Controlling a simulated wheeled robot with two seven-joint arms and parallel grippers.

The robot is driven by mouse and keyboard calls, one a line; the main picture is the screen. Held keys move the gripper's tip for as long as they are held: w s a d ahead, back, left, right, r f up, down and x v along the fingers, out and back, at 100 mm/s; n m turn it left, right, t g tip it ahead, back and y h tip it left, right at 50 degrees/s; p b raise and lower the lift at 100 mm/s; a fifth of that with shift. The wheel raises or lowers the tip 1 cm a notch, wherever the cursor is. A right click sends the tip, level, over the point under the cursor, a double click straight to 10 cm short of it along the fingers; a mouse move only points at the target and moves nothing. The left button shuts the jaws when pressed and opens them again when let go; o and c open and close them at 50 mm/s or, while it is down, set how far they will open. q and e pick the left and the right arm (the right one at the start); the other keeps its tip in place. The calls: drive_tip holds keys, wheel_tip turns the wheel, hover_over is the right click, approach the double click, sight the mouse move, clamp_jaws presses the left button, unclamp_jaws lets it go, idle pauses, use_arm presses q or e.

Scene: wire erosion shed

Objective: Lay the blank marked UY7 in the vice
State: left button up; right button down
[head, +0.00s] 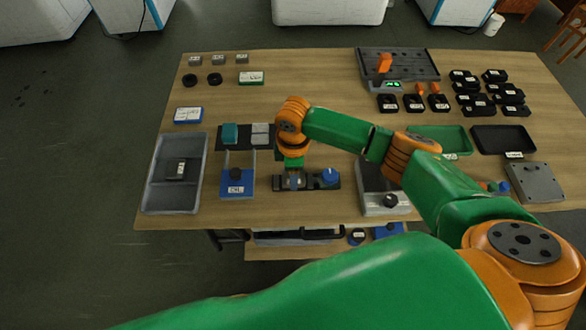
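A dark vice (317,182) with a blue knob (330,176) lies near the front middle of the table. My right gripper (294,182) points down at the left part of the vice, where something small and grey shows. The fingers are too small and too covered to tell whether they are open, shut or holding anything. I cannot make out the mark UY7 anywhere. A black labelled block (177,170) lies in a grey tray (152,204) at the left; its label is too small to read. My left gripper is not in view.
Several black labelled blocks (479,100) stand at the back right. A blue labelled fixture (236,187) stands left of the vice, and a grey device with a black knob (384,204) right of it. A green tray (450,134) and black tray (502,138) lie farther right. Bare wood shows at back centre.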

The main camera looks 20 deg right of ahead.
drive_tip(key=shift+f+b, duration=0.5)
drive_tip(key=shift+f, duration=0.2)
idle(1.1)
drive_tip(key=shift+c, duration=0.2)
unclamp_jaws()
drive_tip(key=shift+o, duration=0.2)
drive_tip(key=shift+r, duration=0.1)
wheel_tip(320, 180, up, 7)
drive_tip(key=p, duration=0.8)
